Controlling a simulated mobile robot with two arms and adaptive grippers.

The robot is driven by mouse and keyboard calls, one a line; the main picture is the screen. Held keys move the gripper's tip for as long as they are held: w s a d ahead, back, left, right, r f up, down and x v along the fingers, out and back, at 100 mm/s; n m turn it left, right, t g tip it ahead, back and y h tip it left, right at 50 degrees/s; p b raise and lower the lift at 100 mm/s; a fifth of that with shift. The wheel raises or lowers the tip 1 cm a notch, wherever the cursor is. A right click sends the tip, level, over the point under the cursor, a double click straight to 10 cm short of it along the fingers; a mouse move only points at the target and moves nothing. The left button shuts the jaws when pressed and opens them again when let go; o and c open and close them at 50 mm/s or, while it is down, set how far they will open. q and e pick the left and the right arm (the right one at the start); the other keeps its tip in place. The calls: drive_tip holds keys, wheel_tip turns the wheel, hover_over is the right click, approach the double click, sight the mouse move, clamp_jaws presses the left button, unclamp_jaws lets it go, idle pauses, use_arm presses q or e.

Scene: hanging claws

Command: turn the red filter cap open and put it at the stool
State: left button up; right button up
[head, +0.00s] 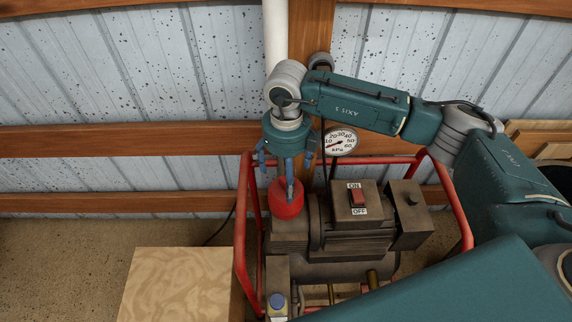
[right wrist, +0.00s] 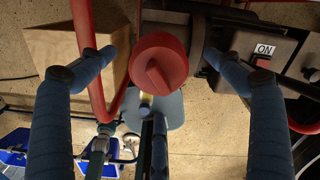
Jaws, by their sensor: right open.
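The red filter cap (head: 286,205) sits on top of the dark pump's left part. In the right wrist view the round cap (right wrist: 158,74) shows a raised grip bar across its face. My right gripper (head: 287,167) points down just above the cap. Its blue fingers (right wrist: 160,62) are spread, with the cap between them in the wrist picture and a gap on both sides. The stool seems to be the square, pale wooden block (head: 182,285) at the lower left; it also shows in the right wrist view (right wrist: 65,60). My left gripper is out of view.
A red tubular frame (head: 241,235) surrounds the pump, with one bar between cap and stool. The switch box (head: 356,199) stands right of the cap. A gauge (head: 340,141) is behind. The stool top is bare.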

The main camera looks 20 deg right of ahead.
drive_tip(key=shift+s+a+f, duration=0.1)
drive_tip(key=shift+s+f, duration=0.25)
drive_tip(key=shift+f, duration=0.25)
drive_tip(key=shift+s+a+f, duration=0.1)
drive_tip(key=shift+s+f, duration=0.2)
drive_tip(key=shift+f, duration=0.3)
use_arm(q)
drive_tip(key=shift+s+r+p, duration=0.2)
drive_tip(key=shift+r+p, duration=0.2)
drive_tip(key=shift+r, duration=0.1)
use_arm(e)
drive_tip(key=f, duration=0.6)
drive_tip(key=shift+w+f, duration=0.25)
drive_tip(key=shift+f, duration=0.05)
